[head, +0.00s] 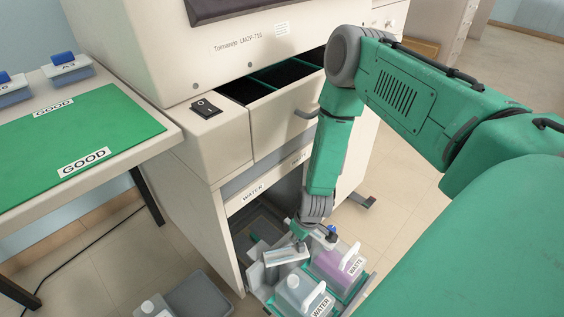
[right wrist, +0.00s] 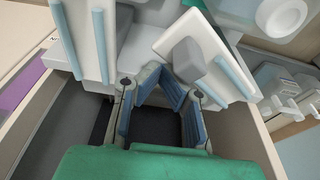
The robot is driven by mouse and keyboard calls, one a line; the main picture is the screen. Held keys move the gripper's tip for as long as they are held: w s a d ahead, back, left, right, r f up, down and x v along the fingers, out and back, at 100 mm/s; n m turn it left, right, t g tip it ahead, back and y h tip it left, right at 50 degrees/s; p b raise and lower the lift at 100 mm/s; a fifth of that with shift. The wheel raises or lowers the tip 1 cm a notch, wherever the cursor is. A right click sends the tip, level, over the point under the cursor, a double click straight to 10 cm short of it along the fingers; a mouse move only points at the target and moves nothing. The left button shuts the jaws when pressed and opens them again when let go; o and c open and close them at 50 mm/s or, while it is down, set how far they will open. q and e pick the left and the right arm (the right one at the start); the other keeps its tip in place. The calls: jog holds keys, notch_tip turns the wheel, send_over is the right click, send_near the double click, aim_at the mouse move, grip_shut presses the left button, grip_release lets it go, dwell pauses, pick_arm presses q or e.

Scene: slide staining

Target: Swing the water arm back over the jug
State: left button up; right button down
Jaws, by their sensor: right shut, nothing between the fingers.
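The water jug (head: 303,297), a clear jug with a WATER label, stands at the front of the pulled-out lower tray of the machine. A light grey bar (head: 286,256), apparently the water arm, lies just behind it, and the jug's grey cap is uncovered in the head view. My right gripper (head: 299,241) is down at this bar, shut and empty; whether it touches the bar is unclear. In the right wrist view its blue-padded fingers (right wrist: 160,78) meet close to a pale plate with a grey block (right wrist: 189,59). My left gripper is out of view.
The waste jug (head: 335,263) with purple liquid and a blue-topped fitting stands right of the water jug. Above, a drawer (head: 283,116) is open. A table with a green mat (head: 85,140) stands left. A grey tray (head: 198,295) with another container lies on the floor.

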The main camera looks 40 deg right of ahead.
aim_at(303, 251)
jog(key=shift+s+a+p, duration=0.25)
jog(key=shift+s, duration=0.45)
jog(key=shift+s+a+p, duration=0.2)
jog(key=shift+s+a, duration=0.05)
jog(key=shift+s, duration=0.4)
jog(key=shift+s+a+p, duration=0.25)
jog(key=shift+s, duration=0.45)
jog(key=shift+s, duration=0.1)
jog(key=shift+s+a+p, duration=0.5)
jog(key=shift+s+a, duration=0.8)
jog(key=shift+a, duration=0.1)
jog(key=shift+r, duration=0.15)
notch_tip(303, 251, up, 8)
jog(key=p, duration=0.7)
